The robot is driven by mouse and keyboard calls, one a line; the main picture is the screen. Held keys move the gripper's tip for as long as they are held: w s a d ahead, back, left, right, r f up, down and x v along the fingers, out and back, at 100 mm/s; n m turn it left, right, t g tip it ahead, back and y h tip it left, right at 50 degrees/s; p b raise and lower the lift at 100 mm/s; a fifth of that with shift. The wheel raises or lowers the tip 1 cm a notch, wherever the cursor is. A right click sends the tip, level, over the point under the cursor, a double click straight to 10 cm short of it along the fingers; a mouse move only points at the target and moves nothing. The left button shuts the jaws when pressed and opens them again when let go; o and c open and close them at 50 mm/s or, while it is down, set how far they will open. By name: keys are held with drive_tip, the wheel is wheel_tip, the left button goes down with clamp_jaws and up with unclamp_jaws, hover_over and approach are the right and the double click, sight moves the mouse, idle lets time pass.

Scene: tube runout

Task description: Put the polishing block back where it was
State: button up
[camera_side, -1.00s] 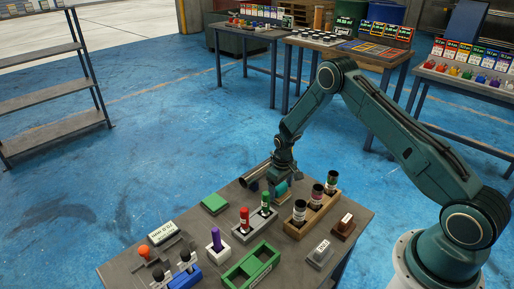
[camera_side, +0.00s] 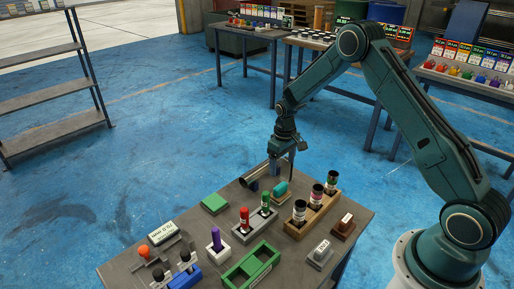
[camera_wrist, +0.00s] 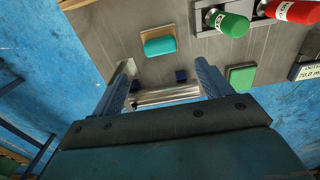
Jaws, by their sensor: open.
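The teal block, which I take as the polishing block (camera_side: 281,188), rests on a small tan base near the far edge of the bench. It also shows in the wrist view (camera_wrist: 160,46), flat and apart from my fingers. My gripper (camera_side: 281,170) is above the bench's far edge, close to the block and above it. In the wrist view its two fingers (camera_wrist: 165,66) are spread wide with nothing held between them.
A metal tube (camera_wrist: 165,96) lies beside the block at the bench edge, beyond the fingers in the wrist view. A green block (camera_side: 214,203) lies to the left. Racks with red and green bottles (camera_side: 244,218) and dark-capped bottles (camera_side: 317,195) stand nearby.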

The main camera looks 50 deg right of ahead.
drive_tip(key=shift+r, duration=0.3)
drive_tip(key=shift+r, duration=0.1)
idle(0.3)
drive_tip(key=s+a+r+t, duration=0.1)
drive_tip(key=s+a+r, duration=0.15)
drive_tip(key=r, duration=0.55)
drive_tip(key=s+a+r+t, duration=0.1)
drive_tip(key=s+a+r, duration=0.1)
drive_tip(key=s+r, duration=0.35)
drive_tip(key=s+a+r+t, duration=0.1)
drive_tip(key=s+a+r, duration=0.1)
drive_tip(key=r, duration=0.8)
drive_tip(key=s+a+r+t, duration=0.1)
drive_tip(key=s+a+r, duration=0.1)
drive_tip(key=s, duration=0.9)
drive_tip(key=s+a+r+t, duration=0.1)
drive_tip(key=s+a+r, duration=0.2)
drive_tip(key=s, duration=0.8)
drive_tip(key=shift+r+t, duration=0.3)
drive_tip(key=shift+r, duration=0.5)
